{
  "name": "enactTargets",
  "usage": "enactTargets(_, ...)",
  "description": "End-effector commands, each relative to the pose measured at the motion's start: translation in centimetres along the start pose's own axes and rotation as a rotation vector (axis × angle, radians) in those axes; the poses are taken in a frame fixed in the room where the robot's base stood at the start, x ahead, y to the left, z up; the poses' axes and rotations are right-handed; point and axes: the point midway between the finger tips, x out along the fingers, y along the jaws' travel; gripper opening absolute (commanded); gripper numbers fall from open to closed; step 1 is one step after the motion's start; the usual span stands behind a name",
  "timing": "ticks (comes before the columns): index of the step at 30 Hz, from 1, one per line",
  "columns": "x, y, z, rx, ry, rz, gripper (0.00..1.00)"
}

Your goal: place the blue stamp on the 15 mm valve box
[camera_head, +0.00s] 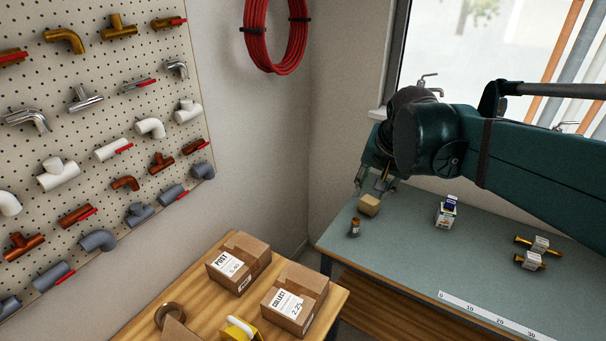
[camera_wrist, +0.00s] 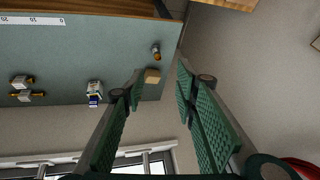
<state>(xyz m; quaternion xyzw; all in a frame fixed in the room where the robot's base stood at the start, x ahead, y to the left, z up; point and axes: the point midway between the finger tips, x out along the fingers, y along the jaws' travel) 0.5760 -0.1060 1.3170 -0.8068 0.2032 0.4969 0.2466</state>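I cannot tell whether the blue part (camera_head: 450,201) is a separate stamp resting on a box. Two brass valves with white box-like parts lie at the right, one behind (camera_head: 540,243) and one in front (camera_head: 532,260); any size lettering is too small to read. My gripper (camera_head: 372,183) is open and empty above the bench's far left corner, left of the blue-topped item. In the wrist view its fingers (camera_wrist: 160,74) are spread apart.
A ruler strip (camera_head: 490,315) lies along the bench's front. A separate wooden table (camera_head: 205,311) holds parcels (camera_head: 238,263). The bench's middle is clear.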

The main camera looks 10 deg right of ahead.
Motion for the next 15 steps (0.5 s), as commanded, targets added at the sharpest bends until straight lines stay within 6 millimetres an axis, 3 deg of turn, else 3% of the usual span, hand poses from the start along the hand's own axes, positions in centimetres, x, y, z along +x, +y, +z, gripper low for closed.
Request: enactTargets(15, -1.5, -0.2, 11.5, -0.379, 0.079, -0.087, 0.29)
